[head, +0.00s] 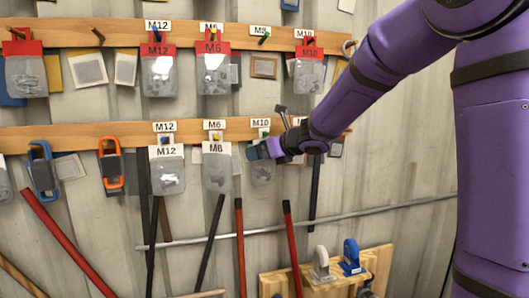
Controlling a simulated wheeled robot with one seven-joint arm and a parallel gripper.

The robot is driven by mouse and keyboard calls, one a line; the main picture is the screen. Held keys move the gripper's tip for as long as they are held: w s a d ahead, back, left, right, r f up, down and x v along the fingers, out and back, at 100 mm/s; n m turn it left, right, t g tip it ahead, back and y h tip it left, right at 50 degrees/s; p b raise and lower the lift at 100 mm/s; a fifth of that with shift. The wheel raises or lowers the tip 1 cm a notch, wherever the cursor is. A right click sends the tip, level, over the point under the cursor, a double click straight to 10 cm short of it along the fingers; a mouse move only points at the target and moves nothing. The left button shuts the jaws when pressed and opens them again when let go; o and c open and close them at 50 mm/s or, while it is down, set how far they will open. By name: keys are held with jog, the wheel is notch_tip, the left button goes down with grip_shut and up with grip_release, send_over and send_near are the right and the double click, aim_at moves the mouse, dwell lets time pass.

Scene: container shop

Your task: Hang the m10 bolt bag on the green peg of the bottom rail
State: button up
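My gripper (256,151) is at the bottom rail (85,136), just below the sign reading M10 (261,123). A small green peg (264,133) shows under that sign, just above my gripper. A clear bag with grey contents (263,172) hangs directly below my gripper. My gripper covers the bag's top, so its header and any lettering are hidden. I cannot tell whether the bag is on the peg or held by my fingers. The fingers are seen from the side and their gap is hidden.
White-header bags marked M12 (167,172) and apparently M8 (217,172) hang to the left. The top rail (120,36) holds red-header bags; its green peg (264,38) looks bare. Orange (111,172) and blue (42,172) clips hang farther left. Several rods lean below.

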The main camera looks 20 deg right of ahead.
jog(key=o, duration=0.6)
jog(key=shift+s+r, duration=0.1)
jog(key=s+d+r+m+t+h, duration=0.1)
jog(key=s+d+r+m+h, duration=0.25)
jog(key=s+m, duration=0.35)
jog(key=s+d+r+m+t+h, duration=0.1)
jog(key=s+d+r+m+h, duration=0.1)
jog(key=s+d+r+m, duration=0.35)
jog(key=s+a+f+m+g, duration=0.2)
jog(key=s+f+m+g, duration=0.1)
jog(key=s+m, duration=0.6)
jog(key=s+a+f+m+g, duration=0.2)
jog(key=s+f+m+g, duration=0.1)
jog(key=s+m, duration=0.5)
jog(key=s+a+f+m+g, duration=0.2)
jog(key=s+f+m, duration=0.3)
jog(key=s+m, duration=0.4)
jog(key=shift+s+a+f+m+g, duration=0.2)
jog(key=shift+m+g, duration=0.15)
jog(key=shift+m, duration=0.3)
jog(key=shift+s+a+f+m+g, duration=0.2)
jog(key=shift+m+g, duration=0.15)
jog(key=shift+m, duration=0.25)
jog(key=shift+w, duration=0.1)
